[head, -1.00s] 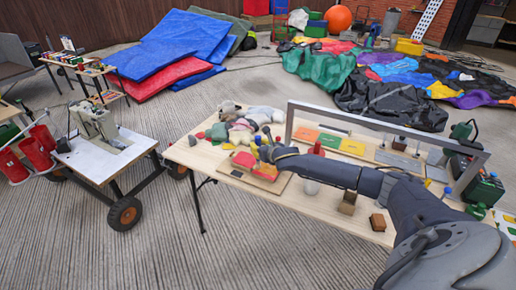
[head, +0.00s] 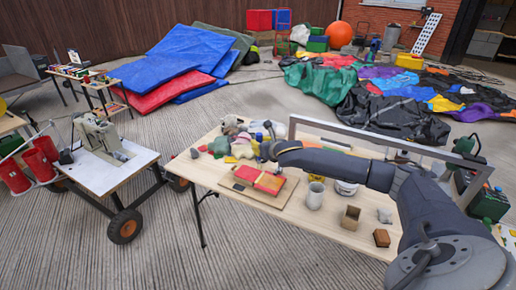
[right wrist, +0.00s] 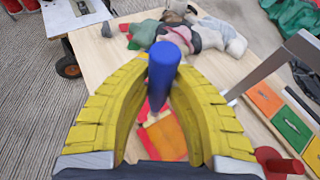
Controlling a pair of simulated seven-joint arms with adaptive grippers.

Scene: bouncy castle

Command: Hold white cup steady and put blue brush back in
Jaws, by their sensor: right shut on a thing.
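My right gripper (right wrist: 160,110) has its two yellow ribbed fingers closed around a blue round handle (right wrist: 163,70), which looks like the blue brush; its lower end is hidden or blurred. In the head view my right gripper (head: 267,146) reaches in from the right and is above the table, behind the red and yellow block. A pale cup (head: 314,197) stands upright on the table, in front of my right forearm. A white tub (head: 346,188) stands just right of it, partly hidden by the arm. I cannot tell which is the white cup. My left gripper is not in view.
The red and yellow block (head: 260,180) lies on a wooden board on the table (head: 225,205). Soft toys (head: 228,128) lie at the back left. A brown open box (head: 350,217) and a small brown block (head: 381,238) are at the right. A grey frame (head: 390,140) spans the back.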

